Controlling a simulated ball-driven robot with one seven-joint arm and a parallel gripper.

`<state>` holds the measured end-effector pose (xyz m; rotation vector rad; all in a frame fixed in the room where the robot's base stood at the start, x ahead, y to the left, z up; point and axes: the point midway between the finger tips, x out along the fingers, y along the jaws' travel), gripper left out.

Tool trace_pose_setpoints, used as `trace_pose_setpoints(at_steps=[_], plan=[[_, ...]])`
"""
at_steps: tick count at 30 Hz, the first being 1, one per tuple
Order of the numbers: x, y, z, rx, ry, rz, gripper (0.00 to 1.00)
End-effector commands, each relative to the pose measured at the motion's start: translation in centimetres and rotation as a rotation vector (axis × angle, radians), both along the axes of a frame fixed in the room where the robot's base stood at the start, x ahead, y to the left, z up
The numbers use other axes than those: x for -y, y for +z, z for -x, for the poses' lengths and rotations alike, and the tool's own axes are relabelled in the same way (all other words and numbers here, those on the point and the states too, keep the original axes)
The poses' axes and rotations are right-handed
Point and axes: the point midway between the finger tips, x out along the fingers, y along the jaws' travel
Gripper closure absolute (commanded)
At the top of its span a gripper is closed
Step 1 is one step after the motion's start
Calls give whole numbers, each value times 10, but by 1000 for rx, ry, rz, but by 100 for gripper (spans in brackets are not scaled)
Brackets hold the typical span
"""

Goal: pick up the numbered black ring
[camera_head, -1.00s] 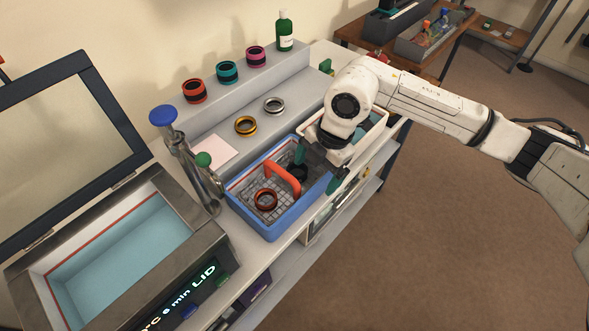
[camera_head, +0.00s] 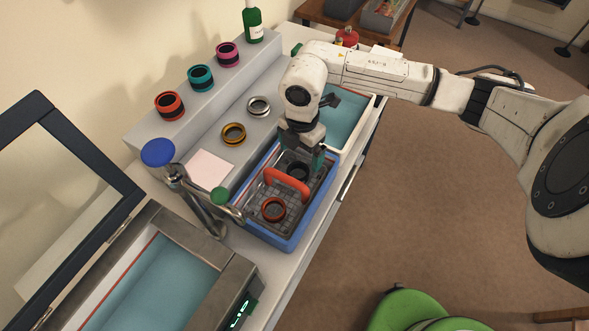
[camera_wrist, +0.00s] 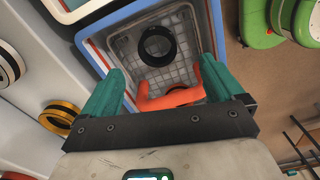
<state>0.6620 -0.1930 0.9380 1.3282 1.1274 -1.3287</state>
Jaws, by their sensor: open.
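A black ring (camera_head: 297,172) lies in the wire basket (camera_head: 302,208), at its far end beyond the red handle. It also shows in the wrist view (camera_wrist: 143,46), lying flat on the mesh; I cannot read any number on it. My gripper (camera_head: 302,160) points down over that end of the basket with its green fingers apart. In the wrist view my gripper (camera_wrist: 161,68) is open and empty, with the ring apart from the fingers and ahead of them. The fingers partly hide the ring in the head view.
The red handle (camera_head: 287,182) arches across the basket, close to my fingers. A red-and-black ring (camera_head: 273,210) lies on its near side. A blue tray (camera_head: 290,244) surrounds the basket. A white-rimmed bath (camera_head: 364,120) is behind; a tap with a blue knob (camera_head: 158,153) stands left.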

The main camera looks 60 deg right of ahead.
Motion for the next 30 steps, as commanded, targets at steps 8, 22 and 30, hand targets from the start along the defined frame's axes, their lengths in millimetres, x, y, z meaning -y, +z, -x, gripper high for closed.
trace_pose_setpoints(at_steps=[8, 22, 30], plan=[[-1, -26, 0, -1, 0, -1, 6], [-3, -77, -5, 0, 1, 0, 6], [-3, -78, -5, 1, 1, 0, 9]])
